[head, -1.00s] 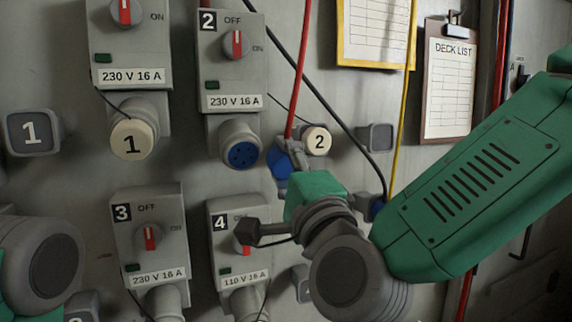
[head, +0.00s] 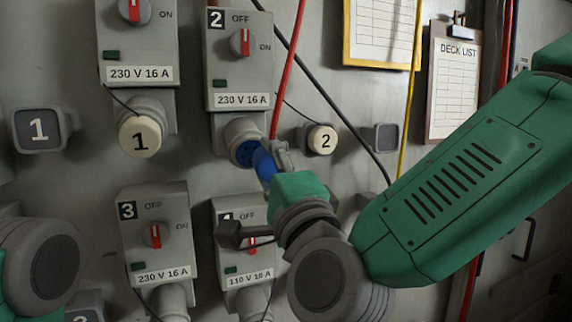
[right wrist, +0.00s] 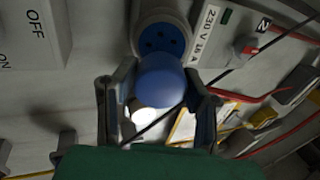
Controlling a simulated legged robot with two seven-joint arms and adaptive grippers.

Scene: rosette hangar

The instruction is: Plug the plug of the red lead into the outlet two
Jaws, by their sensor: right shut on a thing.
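Outlet two (head: 240,72) is a grey box with a red-marked switch and a 230 V 16 A label. Its round blue socket (head: 243,151) faces out below the box, uncovered. The red lead (head: 286,78) runs down to its blue plug (head: 264,162). My right gripper (head: 276,160) is shut on the plug, just in front and to the right of the socket. In the right wrist view the plug (right wrist: 160,82) sits between the fingers, and the socket's holes (right wrist: 161,38) show beyond it. The plug is not seated. My left gripper is out of view.
The cap marked 2 (head: 322,139) hangs right of the socket, close to my gripper. Outlet four (head: 243,245) is below, partly behind my right arm. Outlet one's cap (head: 140,137) is to the left. Black (head: 335,115) and yellow (head: 409,110) leads cross the wall at right.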

